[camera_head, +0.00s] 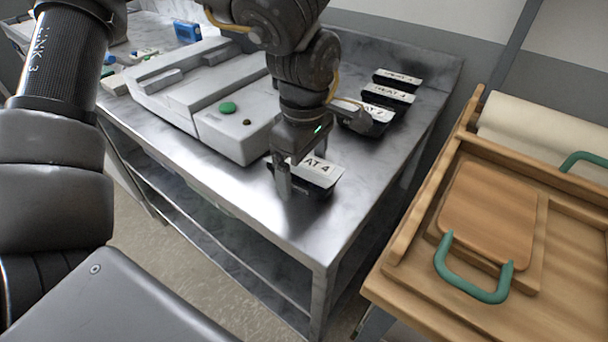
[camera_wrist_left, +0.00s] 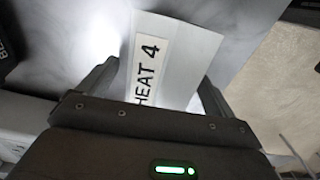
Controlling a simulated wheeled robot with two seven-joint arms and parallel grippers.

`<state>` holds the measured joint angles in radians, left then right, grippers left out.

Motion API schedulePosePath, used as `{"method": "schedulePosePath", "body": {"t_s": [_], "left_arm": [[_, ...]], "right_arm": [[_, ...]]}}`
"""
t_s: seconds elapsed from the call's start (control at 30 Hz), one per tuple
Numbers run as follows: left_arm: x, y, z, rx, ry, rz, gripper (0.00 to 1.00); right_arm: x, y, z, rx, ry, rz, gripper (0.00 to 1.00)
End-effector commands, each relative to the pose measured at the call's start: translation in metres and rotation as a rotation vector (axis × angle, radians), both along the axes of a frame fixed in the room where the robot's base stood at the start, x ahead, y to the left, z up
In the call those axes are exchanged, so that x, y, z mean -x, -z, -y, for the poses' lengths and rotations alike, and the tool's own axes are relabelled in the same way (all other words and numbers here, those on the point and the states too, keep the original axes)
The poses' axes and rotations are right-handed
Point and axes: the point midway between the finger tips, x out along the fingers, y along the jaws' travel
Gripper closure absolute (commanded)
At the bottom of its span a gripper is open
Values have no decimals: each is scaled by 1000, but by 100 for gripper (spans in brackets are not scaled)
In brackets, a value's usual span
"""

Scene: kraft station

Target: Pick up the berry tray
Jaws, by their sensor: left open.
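A small black tray (camera_head: 322,174) with a white top, whose label ends in "AT 4", sits near the front of the metal table. In the left wrist view its white top (camera_wrist_left: 180,60) reads "HEAT 4"; no berries or berry label can be made out. My left gripper (camera_head: 302,170) is open and points down at this tray. In the wrist view its fingers (camera_wrist_left: 155,88) stand on either side of the tray. The gripper hides part of the tray in the head view. My right gripper is not in view.
Several similar labelled black trays (camera_head: 388,94) stand in a row behind, along the table's right side. A pale machine (camera_head: 200,85) with a green button (camera_head: 228,108) stands left of the tray. A wooden station (camera_head: 420,245) with a green handle (camera_head: 470,290) is on the right.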

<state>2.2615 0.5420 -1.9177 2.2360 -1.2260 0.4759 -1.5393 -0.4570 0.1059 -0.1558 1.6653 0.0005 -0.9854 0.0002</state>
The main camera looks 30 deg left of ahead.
Motion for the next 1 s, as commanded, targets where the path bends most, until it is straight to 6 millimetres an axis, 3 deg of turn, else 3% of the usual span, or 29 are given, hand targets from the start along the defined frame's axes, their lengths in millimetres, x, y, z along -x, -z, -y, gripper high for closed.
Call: {"method": "schedulePosePath", "body": {"t_s": [0.3,0.7,1.0], "left_arm": [[0,6,0,0,0,0,10],[0,5,0,0,0,1,61],[0,2,0,0,0,2,61]], "right_arm": [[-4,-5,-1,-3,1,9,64],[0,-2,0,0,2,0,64],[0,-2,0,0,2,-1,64]]}}
